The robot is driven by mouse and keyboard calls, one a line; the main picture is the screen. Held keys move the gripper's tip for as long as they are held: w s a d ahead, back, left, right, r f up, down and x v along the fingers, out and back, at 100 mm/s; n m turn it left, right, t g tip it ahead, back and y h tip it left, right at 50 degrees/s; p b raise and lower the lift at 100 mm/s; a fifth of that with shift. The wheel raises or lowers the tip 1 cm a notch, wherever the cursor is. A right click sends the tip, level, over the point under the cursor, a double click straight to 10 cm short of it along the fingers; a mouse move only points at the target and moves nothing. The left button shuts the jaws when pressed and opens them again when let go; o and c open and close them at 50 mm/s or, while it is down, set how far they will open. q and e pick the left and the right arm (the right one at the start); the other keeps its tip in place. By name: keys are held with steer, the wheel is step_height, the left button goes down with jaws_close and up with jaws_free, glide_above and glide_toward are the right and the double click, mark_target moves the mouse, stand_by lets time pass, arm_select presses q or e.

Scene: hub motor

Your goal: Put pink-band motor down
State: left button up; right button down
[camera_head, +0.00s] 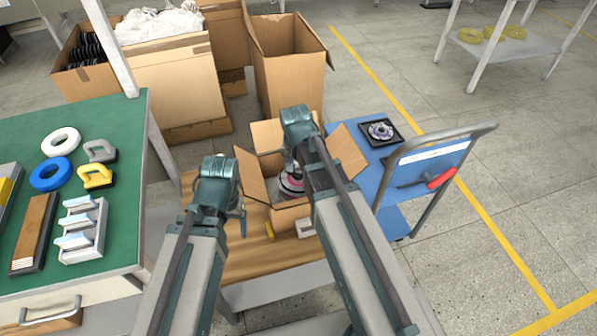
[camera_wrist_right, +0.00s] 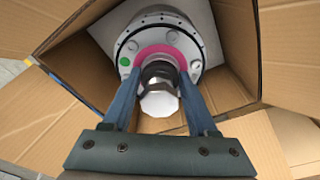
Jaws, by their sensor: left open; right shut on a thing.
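The pink-band motor (camera_wrist_right: 186,40) is a round grey hub motor with a pink ring and a silver shaft. In the right wrist view it is inside an open cardboard box, and my right gripper (camera_wrist_right: 160,88) is shut on its shaft. In the head view the motor (camera_head: 290,184) shows low in the open cardboard box (camera_head: 281,218), partly hidden by my right arm. My right gripper (camera_head: 292,160) reaches down into this box. I cannot tell whether the motor touches the box floor. My left gripper (camera_head: 243,222) is open and empty, left of the box above the wooden table (camera_head: 262,262).
A blue cart (camera_head: 372,160) on the right holds a black tray (camera_head: 397,131) with another motor (camera_head: 380,130). The green bench (camera_head: 118,130) on the left holds tape rolls and tools. Large cardboard boxes (camera_head: 290,75) stand behind. The open box flaps surround my right gripper.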

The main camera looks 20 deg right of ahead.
mark_target(299, 182)
steer(key=shift+f+b, duration=2.25)
steer(key=shift+f, duration=0.45)
steer(key=shift+f, duration=0.2)
steer(key=shift+c, duration=0.9)
jaws_free()
steer(key=shift+r, duration=0.2)
steer(key=r+p, duration=0.4)
steer(key=s+r+p, duration=0.1)
steer(key=r+p, duration=0.7)
steer(key=shift+s+a, duration=0.15)
steer(key=shift+a, duration=0.25)
steer(key=shift+f, duration=0.1)
